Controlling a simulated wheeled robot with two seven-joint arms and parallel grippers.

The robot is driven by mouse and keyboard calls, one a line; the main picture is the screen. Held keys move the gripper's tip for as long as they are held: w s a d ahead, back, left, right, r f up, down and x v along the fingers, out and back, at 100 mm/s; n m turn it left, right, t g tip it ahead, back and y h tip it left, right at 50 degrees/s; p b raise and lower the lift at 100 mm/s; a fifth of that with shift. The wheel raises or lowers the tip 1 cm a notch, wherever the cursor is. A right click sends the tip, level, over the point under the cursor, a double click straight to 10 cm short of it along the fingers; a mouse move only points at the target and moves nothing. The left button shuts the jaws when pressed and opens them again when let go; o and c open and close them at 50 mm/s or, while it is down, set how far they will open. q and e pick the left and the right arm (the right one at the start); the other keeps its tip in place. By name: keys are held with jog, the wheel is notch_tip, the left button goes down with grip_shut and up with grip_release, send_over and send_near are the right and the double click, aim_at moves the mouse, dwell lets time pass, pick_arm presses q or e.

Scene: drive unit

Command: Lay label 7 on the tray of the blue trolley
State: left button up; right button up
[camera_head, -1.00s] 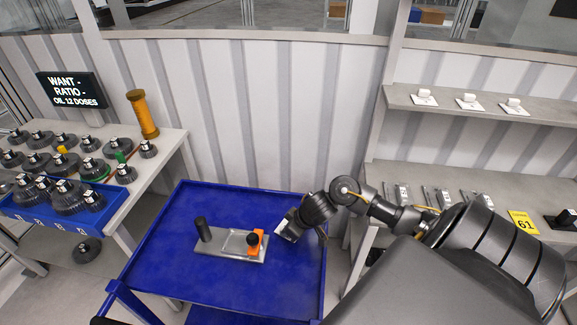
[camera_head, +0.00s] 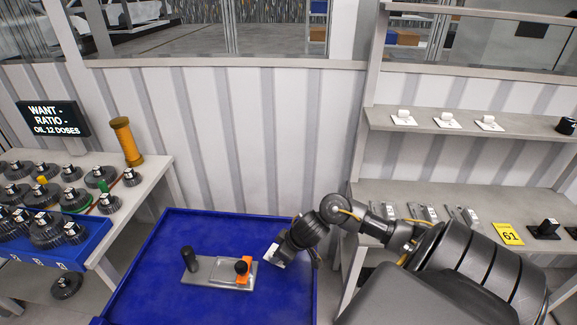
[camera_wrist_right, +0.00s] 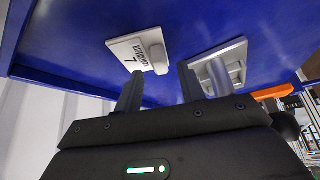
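Label 7, a white plate with a barcode and a raised block, shows in the right wrist view (camera_wrist_right: 140,50). It is just beyond my right fingertips (camera_wrist_right: 160,75), against the blue tray; whether it rests fully flat is hard to tell. The fingers stand apart, with the label's block near the gap between them. In the head view my right gripper (camera_head: 283,250) is low over the right part of the blue trolley's tray (camera_head: 190,230), with white label at its tips (camera_head: 273,254). My left gripper is out of view.
A grey plate (camera_head: 212,279) with a black post and orange clamp (camera_head: 243,270) lies on the tray, left of my right gripper. Shelves at right hold white labels (camera_head: 447,120), grey plates (camera_head: 422,212) and a yellow 61 sign (camera_head: 508,233).

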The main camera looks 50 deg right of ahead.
jog(key=p+v, duration=0.1)
jog(key=v, duration=0.9)
jog(key=shift+p, duration=0.4)
jog(key=shift+s+f, duration=0.1)
